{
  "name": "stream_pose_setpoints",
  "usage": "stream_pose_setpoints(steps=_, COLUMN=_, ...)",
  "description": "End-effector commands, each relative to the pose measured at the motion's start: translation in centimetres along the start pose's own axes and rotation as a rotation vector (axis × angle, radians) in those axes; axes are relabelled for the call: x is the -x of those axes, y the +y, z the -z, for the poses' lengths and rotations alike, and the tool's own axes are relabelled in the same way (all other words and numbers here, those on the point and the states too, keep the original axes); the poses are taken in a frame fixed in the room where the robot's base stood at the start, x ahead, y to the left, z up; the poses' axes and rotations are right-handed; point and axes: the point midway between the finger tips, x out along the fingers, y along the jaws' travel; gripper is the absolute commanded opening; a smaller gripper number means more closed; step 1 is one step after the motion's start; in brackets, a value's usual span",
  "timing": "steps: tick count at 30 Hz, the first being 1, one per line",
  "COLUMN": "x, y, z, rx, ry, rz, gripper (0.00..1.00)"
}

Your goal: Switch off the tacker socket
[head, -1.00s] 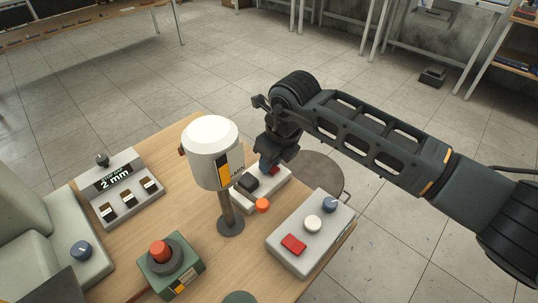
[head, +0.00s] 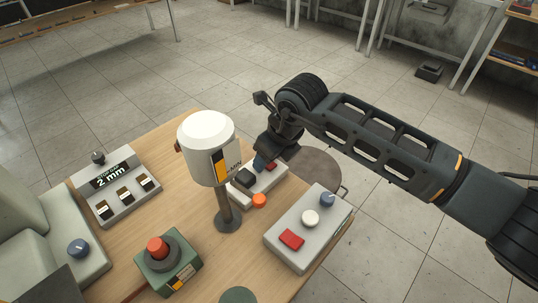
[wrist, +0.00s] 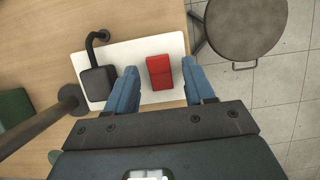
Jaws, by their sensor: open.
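The tacker socket is a white block (head: 268,187) on the wooden table, behind the white-topped post device. It bears a black plug (head: 244,178) with a cord and a red rocker switch (head: 271,166). In the wrist view the white block (wrist: 143,95) shows from above, with the plug (wrist: 97,84) on the left and the red switch (wrist: 160,73) on the right. My gripper (wrist: 157,76) is open. Its blue fingers stand on either side of the switch in this view, with a gap to each side. I cannot tell the exact height above it.
A post device with a white cylinder (head: 208,135) stands left of my gripper. A grey box with red, white and blue controls (head: 308,238) lies in front. A round stool (head: 315,165) stands beyond the table edge.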

Motion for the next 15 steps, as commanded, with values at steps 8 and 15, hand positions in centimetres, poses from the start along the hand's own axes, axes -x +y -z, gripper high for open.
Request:
stream_pose_setpoints(steps=8, x=2.4, y=-0.1, z=-0.1, rx=0.001, ry=-0.002, rz=0.002, gripper=0.53)
stream_pose_setpoints(steps=15, x=6.2, y=-0.1, z=0.0, rx=0.001, ry=-0.002, rz=0.002, gripper=0.53)
